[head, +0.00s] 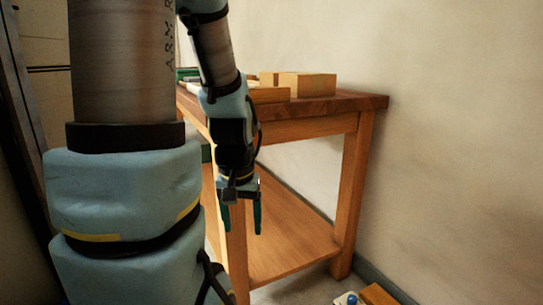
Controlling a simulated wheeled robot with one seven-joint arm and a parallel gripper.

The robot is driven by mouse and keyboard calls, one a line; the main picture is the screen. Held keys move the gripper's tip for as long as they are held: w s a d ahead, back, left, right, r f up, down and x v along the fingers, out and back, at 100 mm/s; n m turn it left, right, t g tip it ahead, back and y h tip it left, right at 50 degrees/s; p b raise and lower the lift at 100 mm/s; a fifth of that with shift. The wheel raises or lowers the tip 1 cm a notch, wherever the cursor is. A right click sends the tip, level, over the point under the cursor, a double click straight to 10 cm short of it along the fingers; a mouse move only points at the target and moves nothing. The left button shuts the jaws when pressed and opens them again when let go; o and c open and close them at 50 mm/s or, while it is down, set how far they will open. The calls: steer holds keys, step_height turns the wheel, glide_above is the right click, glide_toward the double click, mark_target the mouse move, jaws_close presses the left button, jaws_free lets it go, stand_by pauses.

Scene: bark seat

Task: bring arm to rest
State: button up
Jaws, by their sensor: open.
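My gripper (242,218) hangs pointing down in the head view. Its two green fingers are apart and nothing shows between them. It is in front of a wooden table (345,101), below the level of the tabletop. My arm folds down from above and covers the left part of the table. Whether the fingers touch the table leg behind them cannot be told.
Wooden blocks (307,85) and some green items (188,73) lie on the tabletop. The table has a bare lower shelf (295,242). A wooden piece (378,294) and a small blue object (351,299) show at the bottom right. A plain wall (450,120) stands close on the right.

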step_height(320, 180, up, 32)
steer(key=p, duration=3.2)
steer(key=shift+s+a+r, duration=0.15)
steer(key=shift+s+r, duration=0.05)
steer(key=shift+s, duration=0.05)
